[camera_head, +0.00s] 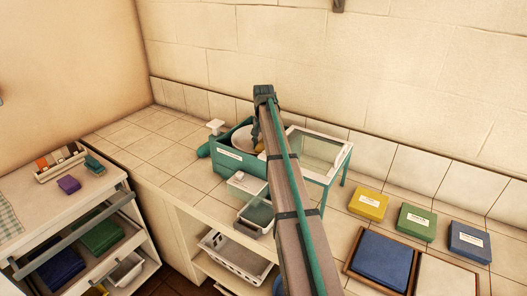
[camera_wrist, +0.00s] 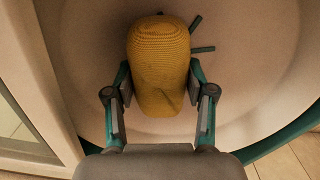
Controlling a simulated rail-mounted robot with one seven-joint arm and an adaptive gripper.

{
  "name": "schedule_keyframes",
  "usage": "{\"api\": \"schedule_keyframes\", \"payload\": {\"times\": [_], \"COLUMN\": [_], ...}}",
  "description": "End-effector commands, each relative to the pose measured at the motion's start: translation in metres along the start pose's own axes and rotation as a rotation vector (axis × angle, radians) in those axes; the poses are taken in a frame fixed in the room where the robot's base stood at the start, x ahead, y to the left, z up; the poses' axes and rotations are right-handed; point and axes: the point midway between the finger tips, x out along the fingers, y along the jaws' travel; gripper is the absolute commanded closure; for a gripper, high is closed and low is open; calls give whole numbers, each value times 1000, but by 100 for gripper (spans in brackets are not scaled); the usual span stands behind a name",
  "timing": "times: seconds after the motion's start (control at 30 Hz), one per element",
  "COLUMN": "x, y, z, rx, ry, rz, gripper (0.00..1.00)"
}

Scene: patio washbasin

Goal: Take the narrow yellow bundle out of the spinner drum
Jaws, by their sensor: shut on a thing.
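The narrow yellow bundle (camera_wrist: 160,62) stands upright inside the pale round spinner drum (camera_wrist: 245,85) in the wrist view. My gripper (camera_wrist: 160,95) has one finger on each side of the bundle and is shut on it. In the head view, the drum (camera_head: 237,141) sits in a teal housing (camera_head: 226,161). A small yellow patch of the bundle shows beside my arm, which hides most of it. I cannot tell whether the bundle touches the drum floor.
A clear-lidded teal-legged box (camera_head: 318,147) stands right beside the drum. A white tray (camera_head: 253,217) is in front. Yellow (camera_head: 368,203), green (camera_head: 417,222) and blue (camera_head: 469,241) labelled blocks lie to the right. Bare tiled counter (camera_head: 160,145) lies to the left.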

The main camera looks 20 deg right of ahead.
Motion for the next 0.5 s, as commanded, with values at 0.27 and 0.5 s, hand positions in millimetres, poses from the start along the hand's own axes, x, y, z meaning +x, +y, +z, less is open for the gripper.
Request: {"api": "schedule_keyframes", "payload": {"times": [0.27,0.5], "x": [-50,-77], "y": [-1,0], "z": [-2,-1], "rx": [0,0], "ry": [2,0], "rz": [-1,0], "gripper": [83,83]}}
